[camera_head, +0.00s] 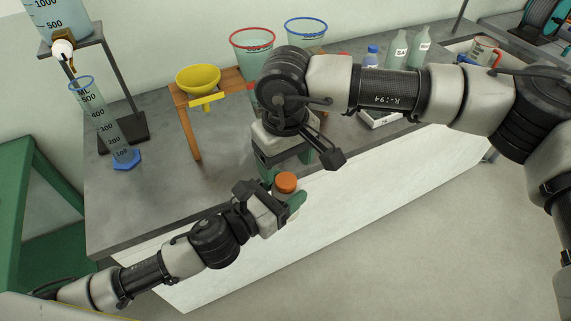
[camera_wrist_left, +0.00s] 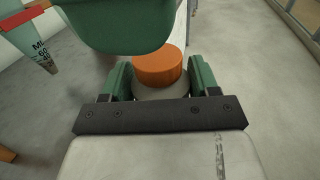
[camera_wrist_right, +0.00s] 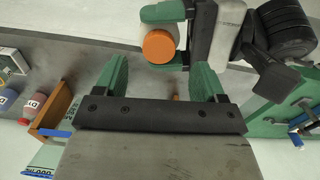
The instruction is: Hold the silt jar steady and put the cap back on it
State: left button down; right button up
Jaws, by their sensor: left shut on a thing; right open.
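The silt jar (camera_wrist_right: 164,29) is held between the green fingers of my left gripper (camera_head: 286,196), in front of the bench edge. The orange cap (camera_head: 286,182) sits on top of the jar and looks level; I cannot tell how tight it is. In the left wrist view the cap (camera_wrist_left: 158,67) shows above the pale jar body (camera_wrist_left: 160,92), between the fingers. My right gripper (camera_head: 287,162) is open and empty, above and behind the cap. In the right wrist view the cap (camera_wrist_right: 158,46) lies beyond the open fingers, not between them.
Bottles (camera_head: 398,48) stand at the back right. Open floor (camera_head: 400,240) lies in front.

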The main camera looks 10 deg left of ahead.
aim_at(286, 180)
jog(key=shift+c, duration=0.5)
jog(key=shift+r, duration=0.15)
jog(key=shift+c, duration=0.8)
notch_tip(286, 180, up, 3)
jog(key=n, duration=0.3)
jog(key=shift+w+r, duration=0.1)
jog(key=shift+f, duration=4.05)
jog(key=shift+c, duration=0.2)
